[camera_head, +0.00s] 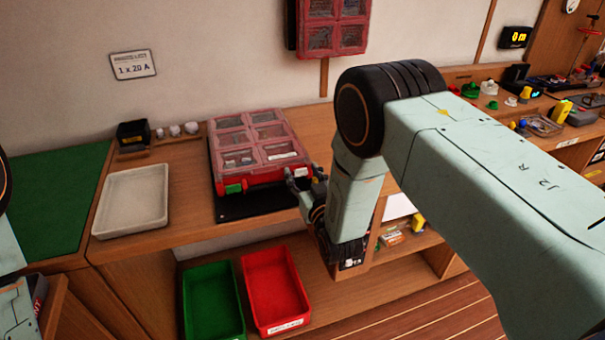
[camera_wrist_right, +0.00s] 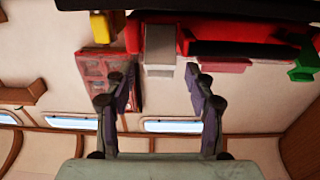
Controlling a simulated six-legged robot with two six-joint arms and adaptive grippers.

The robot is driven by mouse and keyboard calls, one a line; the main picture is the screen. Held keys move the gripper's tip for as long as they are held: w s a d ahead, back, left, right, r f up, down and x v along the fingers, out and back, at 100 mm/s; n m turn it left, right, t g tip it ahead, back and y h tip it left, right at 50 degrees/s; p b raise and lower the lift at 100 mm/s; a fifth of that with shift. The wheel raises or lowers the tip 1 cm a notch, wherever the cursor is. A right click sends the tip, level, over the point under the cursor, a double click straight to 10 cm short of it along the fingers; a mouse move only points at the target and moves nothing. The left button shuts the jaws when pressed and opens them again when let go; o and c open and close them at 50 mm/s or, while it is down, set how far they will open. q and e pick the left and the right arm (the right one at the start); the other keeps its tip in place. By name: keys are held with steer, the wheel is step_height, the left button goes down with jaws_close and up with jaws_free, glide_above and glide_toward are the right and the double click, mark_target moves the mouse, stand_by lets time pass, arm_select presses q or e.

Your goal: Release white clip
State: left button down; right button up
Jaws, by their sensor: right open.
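The red organizer case (camera_head: 262,182), with a clear compartment lid, lies on a black mat (camera_head: 250,205) on the bench. A green clip (camera_head: 233,188) is on the left of its front edge. It also shows in the wrist view (camera_wrist_right: 304,66), which is upside down. There the white clip (camera_wrist_right: 160,44) looks pale grey on the red case front. My right gripper (camera_head: 304,180) is open at the case's front right corner. In the wrist view its fingertips (camera_wrist_right: 160,74) straddle the clip's line, with no clear contact. My left gripper is out of view.
A grey tray (camera_head: 133,228) stands left of the case. Green (camera_head: 212,332) and red (camera_head: 274,280) bins sit below the bench front. Another red case (camera_head: 333,20) hangs on the wall. A yellow item (camera_wrist_right: 100,28) shows beside the case in the wrist view.

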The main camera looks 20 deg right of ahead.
steer(key=shift+d+r, duration=0.1)
steer(key=shift+d, duration=0.05)
steer(key=shift+w+a, duration=0.1)
steer(key=shift+a, duration=0.1)
steer(key=shift+w+a, duration=0.1)
steer(key=shift+c, duration=0.7)
steer(key=shift+d, duration=0.25)
steer(key=c, duration=0.6)
steer(key=shift+a, duration=0.2)
jaws_close()
steer(key=b, duration=0.1)
steer(key=f+t+b, duration=0.1)
steer(key=shift+s+d+b, duration=0.1)
steer(key=shift+s+b, duration=0.1)
steer(key=shift+b, duration=0.1)
steer(key=shift+s+t+b, duration=0.2)
steer(key=shift+t+b, duration=0.3)
steer(key=shift+b, duration=0.25)
steer(key=o, duration=0.7)
jaws_free()
